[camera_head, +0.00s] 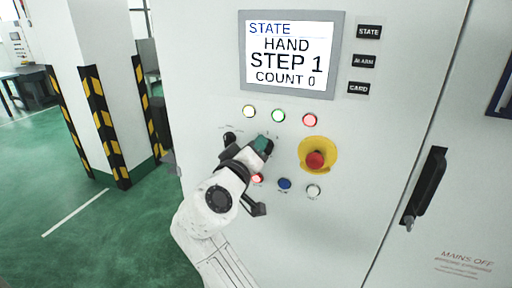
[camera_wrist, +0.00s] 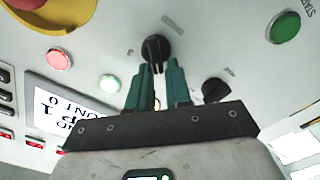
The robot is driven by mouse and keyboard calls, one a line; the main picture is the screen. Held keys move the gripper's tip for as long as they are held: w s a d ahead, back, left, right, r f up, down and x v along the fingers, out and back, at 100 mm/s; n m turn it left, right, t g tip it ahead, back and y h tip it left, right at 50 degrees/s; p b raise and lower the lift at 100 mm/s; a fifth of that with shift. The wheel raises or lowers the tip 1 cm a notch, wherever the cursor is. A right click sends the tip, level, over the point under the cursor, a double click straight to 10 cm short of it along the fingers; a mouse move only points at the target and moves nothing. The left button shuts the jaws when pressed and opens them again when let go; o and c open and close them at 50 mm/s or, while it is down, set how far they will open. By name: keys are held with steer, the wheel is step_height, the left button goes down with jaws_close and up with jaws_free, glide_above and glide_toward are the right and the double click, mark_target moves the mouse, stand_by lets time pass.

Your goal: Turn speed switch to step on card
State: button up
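A black rotary switch (camera_wrist: 155,46) is on the white panel, straight ahead of my gripper in the wrist view; its label is too blurred to read. The two teal fingers of my gripper (camera_wrist: 157,70) point at it with a narrow gap between them. Their tips are at the knob's near edge; I cannot tell whether they grip it. A second black knob (camera_wrist: 214,90) is beside the fingers, and it also shows in the head view (camera_head: 229,138). In the head view my gripper (camera_head: 262,145) covers the first switch. The screen (camera_head: 290,54) reads STATE, HAND, STEP 1, COUNT 0.
STATE (camera_head: 368,32), ALARM (camera_head: 364,61) and CARD (camera_head: 358,88) buttons stand right of the screen. A red emergency stop (camera_head: 315,159) on yellow is right of my gripper. Yellow, green and red lamps sit above it, several buttons below. A black door handle (camera_head: 425,187) juts out farther right.

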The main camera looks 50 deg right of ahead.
steer(key=o, duration=0.3)
steer(key=b+v, duration=0.2)
steer(key=v, duration=0.8)
steer(key=shift+s+a+b, duration=0.2)
steer(key=shift+a+b, duration=0.15)
